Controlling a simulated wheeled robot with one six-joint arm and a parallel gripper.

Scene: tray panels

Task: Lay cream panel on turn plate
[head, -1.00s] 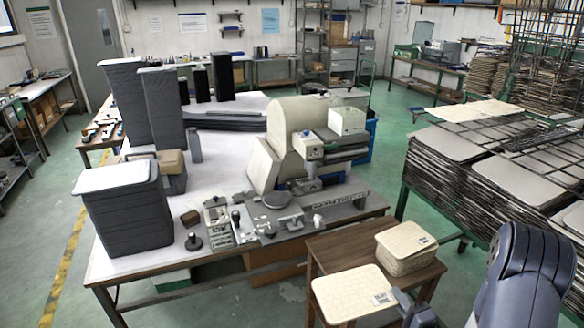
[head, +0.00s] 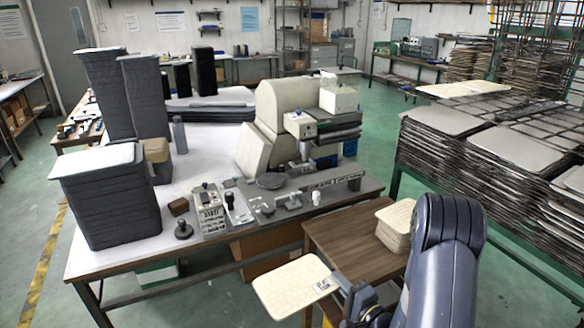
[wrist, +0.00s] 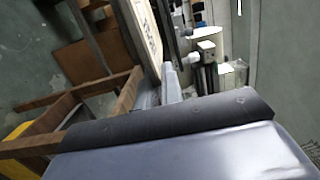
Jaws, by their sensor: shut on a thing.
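The cream panel (head: 292,286) is a flat, rounded rectangle with a printed label near its right end. My gripper (head: 345,290) is shut on that right edge and holds the panel roughly level, in front of and left of the small brown table. In the wrist view the panel (wrist: 144,38) shows as a pale strip beyond my gripper (wrist: 170,88). The turn plate (head: 272,181) appears to be the round grey disc on the machine bed, behind the panel and apart from it. Nothing lies on the disc.
A stack of cream panels (head: 395,222) sits on the small brown table (head: 350,240). A cream machine (head: 285,115) stands behind the disc. A lever box (head: 208,212), a black knob (head: 183,229) and a grey stack (head: 110,195) are to the left. Wire racks stand right.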

